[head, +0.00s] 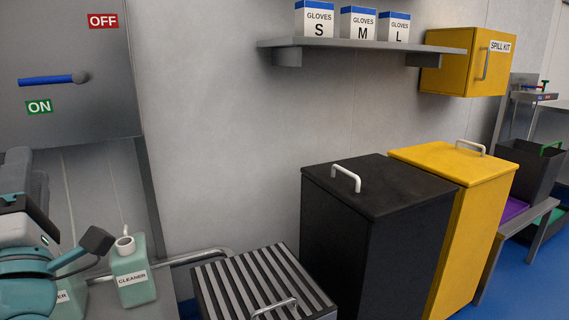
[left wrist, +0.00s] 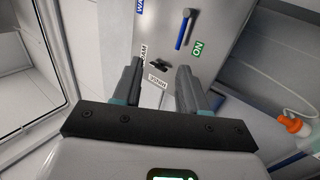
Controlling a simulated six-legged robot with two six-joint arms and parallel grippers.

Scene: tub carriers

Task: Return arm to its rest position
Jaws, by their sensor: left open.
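My left gripper (head: 27,165) is at the left edge of the head view, in front of the grey wall panel. Its two dark fingers point up and away, and part of the arm is cut off by the frame edge. In the left wrist view the gripper (left wrist: 159,66) shows its fingers spread apart with nothing held between them. A blue lever (head: 47,80) on the panel, with ON and OFF labels, lies beyond the fingers; it also shows in the wrist view (left wrist: 184,30). My right gripper is in neither view.
A teal cleaner bottle (head: 133,275) stands close beside my left arm, with another partly hidden behind the arm. A slatted striped bin (head: 213,292), a black bin (head: 330,215) and a yellow bin (head: 470,222) stand rightward. A glove shelf (head: 385,48) juts from the wall.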

